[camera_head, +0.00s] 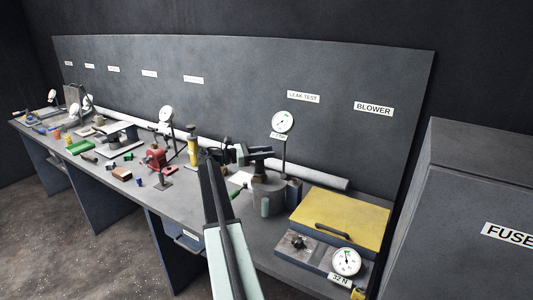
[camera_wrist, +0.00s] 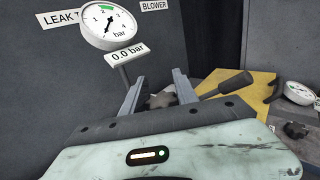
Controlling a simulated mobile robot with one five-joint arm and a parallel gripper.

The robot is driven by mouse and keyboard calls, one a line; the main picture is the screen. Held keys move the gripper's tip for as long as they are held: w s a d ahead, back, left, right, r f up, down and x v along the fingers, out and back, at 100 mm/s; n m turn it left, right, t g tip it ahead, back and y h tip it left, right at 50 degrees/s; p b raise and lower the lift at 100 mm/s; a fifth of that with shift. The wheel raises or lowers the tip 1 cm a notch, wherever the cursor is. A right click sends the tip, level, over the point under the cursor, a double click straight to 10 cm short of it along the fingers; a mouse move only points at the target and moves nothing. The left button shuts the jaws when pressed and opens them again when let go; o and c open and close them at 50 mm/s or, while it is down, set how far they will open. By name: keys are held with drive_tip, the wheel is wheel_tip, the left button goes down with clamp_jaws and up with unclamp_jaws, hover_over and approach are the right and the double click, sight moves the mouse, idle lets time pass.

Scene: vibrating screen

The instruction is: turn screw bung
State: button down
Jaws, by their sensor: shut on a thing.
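The screw bung (camera_wrist: 160,99) shows in the wrist view as a dark lobed knob between the two fingers of my gripper (camera_wrist: 159,82). My gripper is shut on it. In the head view my gripper (camera_head: 262,153) is over the top of a grey round vessel (camera_head: 270,198) on the bench. The bung cannot be made out clearly there, behind the gripper. A dial gauge (camera_wrist: 107,24) on a post rises behind the vessel, with a "0.0 bar" plate (camera_wrist: 126,53) below the dial. The gauge also shows in the head view (camera_head: 282,122).
A dark-handled lever (camera_wrist: 228,85) sticks out right of my gripper. A yellow lid (camera_head: 345,219) with a black handle and a second dial (camera_head: 346,261) lie right of the vessel. A yellow cylinder (camera_head: 193,148) and a red fixture (camera_head: 156,159) stand to the left.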

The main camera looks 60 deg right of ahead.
idle(0.3)
drive_tip(key=c, duration=0.9)
unclamp_jaws()
drive_tip(key=shift+c, duration=0.2)
drive_tip(key=v, duration=0.7)
drive_tip(key=shift+w+a, duration=0.25)
drive_tip(key=shift+w, duration=0.05)
